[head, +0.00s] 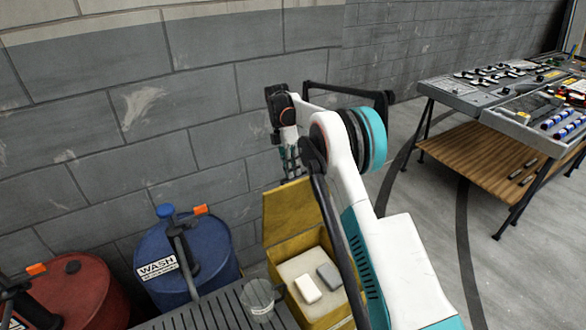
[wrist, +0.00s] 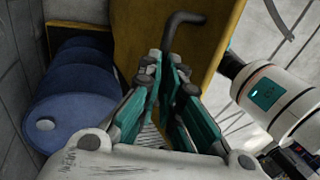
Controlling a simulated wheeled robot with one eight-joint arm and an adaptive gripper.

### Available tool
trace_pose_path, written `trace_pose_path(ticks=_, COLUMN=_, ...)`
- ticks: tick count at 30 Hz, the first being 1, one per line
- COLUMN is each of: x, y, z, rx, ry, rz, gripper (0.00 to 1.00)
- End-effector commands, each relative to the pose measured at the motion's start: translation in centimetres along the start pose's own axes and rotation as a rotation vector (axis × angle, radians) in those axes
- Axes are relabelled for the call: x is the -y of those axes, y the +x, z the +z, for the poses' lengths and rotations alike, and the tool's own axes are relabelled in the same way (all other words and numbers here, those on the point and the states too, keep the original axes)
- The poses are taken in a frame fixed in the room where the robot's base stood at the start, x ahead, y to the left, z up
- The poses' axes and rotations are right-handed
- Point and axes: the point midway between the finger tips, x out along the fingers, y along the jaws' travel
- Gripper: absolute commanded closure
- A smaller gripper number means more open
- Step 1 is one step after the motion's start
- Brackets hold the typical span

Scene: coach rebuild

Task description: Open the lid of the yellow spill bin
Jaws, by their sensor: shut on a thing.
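The yellow spill bin (head: 279,245) stands against the grey block wall, low in the middle of the head view. Its yellow lid (head: 288,212) is raised, standing roughly upright at the back, and the inside shows. The lid also fills the upper middle of the wrist view (wrist: 136,38). My gripper (head: 291,170) is at the lid's top edge. In the wrist view my gripper (wrist: 166,62) is shut on a dark bent handle (wrist: 178,22) at the lid. The exact contact is partly hidden by the fingers.
Inside the bin lie a white block (head: 307,289) and a grey block (head: 328,275). A blue drum (head: 205,251) and a red drum (head: 88,295) stand to the left. A clear cup (head: 259,299) stands on a slatted grey surface (head: 205,314). A workbench (head: 465,97) is at right; floor between is clear.

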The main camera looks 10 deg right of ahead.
Motion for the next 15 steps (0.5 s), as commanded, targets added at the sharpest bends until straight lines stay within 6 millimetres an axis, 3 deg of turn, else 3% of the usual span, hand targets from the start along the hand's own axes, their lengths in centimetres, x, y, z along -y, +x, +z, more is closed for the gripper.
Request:
trace_pose_path(ticks=1, x=-1.12, y=1.57, z=-0.47, rx=-0.002, ry=-0.007, rz=0.017, gripper=1.00)
trace_pose_path(ticks=7, x=-1.12, y=1.57, z=-0.48, rx=-0.002, ry=-0.007, rz=0.017, gripper=1.00)
trace_pose_path(ticks=11, x=-1.12, y=1.56, z=-0.49, rx=-0.002, ry=-0.007, rz=0.017, gripper=0.70)
trace_pose_path(ticks=12, x=-1.12, y=1.54, z=-0.49, rx=-0.002, ry=-0.007, rz=0.017, gripper=0.70)
trace_pose_path(ticks=15, x=-1.11, y=1.51, z=-0.48, rx=-0.002, ry=-0.007, rz=0.017, gripper=0.54)
